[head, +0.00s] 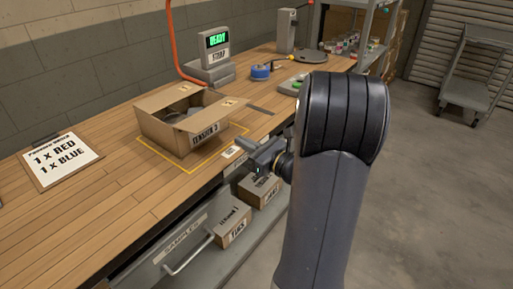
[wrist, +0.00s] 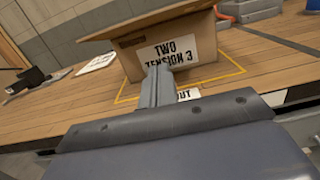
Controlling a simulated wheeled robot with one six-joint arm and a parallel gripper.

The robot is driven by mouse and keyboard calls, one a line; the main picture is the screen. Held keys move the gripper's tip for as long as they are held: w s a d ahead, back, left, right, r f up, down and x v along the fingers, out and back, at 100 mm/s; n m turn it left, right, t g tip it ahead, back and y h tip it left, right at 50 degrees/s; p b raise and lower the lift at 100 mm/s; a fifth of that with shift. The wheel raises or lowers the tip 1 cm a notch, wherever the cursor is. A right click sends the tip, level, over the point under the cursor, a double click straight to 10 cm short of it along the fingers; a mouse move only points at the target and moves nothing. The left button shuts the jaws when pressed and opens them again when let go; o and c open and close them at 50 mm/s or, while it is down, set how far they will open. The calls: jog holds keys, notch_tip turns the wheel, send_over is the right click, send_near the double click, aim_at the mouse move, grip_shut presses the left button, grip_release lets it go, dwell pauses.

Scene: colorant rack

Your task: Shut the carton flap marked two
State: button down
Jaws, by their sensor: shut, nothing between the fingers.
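The cardboard carton (head: 168,134) stands open at the top on the wooden bench, inside a yellow outline. Its near flap (head: 207,114) sticks outward over the front wall, and small markings on the flaps are too small to read. In the wrist view, a white label (wrist: 168,53) on the carton's front wall reads TWO and TENSION 3, below the outstretched flap (wrist: 150,22). Something grey shows inside the carton in the head view. My gripper (head: 247,146) is shut and empty, in front of and to the right of the carton; its fingers (wrist: 157,84) point towards the label.
A board (head: 60,161) reading 1 x RED, 1 x BLUE lies left. A READY display (head: 213,62) and a blue tape roll (head: 261,72) stand behind. Labelled boxes (head: 234,226) sit below the bench edge, near a drawer handle (head: 188,257). The bench between board and carton is clear.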

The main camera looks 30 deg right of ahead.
aim_at(214, 113)
jog(key=shift+w+a+r+p, duration=0.2)
jog(key=shift+w+a+r, duration=0.05)
jog(key=shift+w+r, duration=0.45)
jog(key=shift+w+a+r+p, duration=0.15)
jog(key=shift+w+a+r, duration=0.05)
jog(key=shift+w+r, duration=0.45)
jog(key=shift+w+a+r+p, duration=0.25)
jog(key=shift+w+r, duration=0.3)
jog(key=shift+r, duration=0.2)
jog(key=shift+r, duration=0.1)
jog(key=shift+r+p, duration=0.3)
jog(key=shift+p, duration=0.65)
